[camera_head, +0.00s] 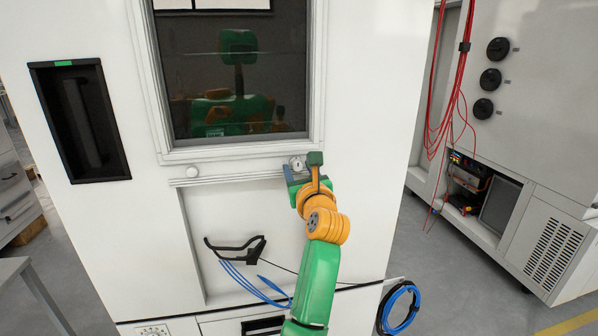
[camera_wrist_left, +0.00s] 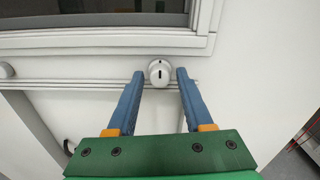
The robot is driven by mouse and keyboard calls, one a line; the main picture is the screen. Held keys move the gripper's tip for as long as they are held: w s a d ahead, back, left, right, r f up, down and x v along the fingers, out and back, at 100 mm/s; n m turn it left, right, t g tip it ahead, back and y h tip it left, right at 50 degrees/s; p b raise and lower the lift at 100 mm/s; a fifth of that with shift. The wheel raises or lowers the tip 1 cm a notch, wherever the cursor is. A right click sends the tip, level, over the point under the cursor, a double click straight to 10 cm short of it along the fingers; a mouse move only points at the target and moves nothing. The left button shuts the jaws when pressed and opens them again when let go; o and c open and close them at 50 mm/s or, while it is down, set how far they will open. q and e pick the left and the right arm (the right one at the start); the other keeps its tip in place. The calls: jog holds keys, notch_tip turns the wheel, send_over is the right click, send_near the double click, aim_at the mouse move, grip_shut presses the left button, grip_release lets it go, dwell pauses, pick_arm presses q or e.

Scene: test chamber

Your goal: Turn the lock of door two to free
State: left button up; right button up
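The lock (camera_head: 296,163) is a small round white knob just below the window frame, at its lower right. In the left wrist view the lock (camera_wrist_left: 159,72) shows a dark upright slot in its face. My left gripper (camera_head: 301,174) is raised to the panel at the lock. In the left wrist view its two blue fingers (camera_wrist_left: 160,84) stand apart, one on each side of the lock, with gaps visible and nothing held. I cannot tell whether the tips reach past its face. No door number is readable. My right gripper is out of view.
A second round white knob (camera_head: 192,171) sits to the left on the same ledge. The dark window (camera_head: 235,80) reflects a green and orange robot. A black recessed handle (camera_head: 81,121) is at left. A black bracket with blue cables (camera_head: 237,248) hangs below. A cabinet with red cables stands right.

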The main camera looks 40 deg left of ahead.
pick_arm(q)
jog(key=shift+o, duration=0.5)
jog(key=shift+w, duration=0.1)
jog(key=b+v, duration=0.3)
jog(key=v, duration=0.4)
jog(key=shift+a+f, duration=0.1)
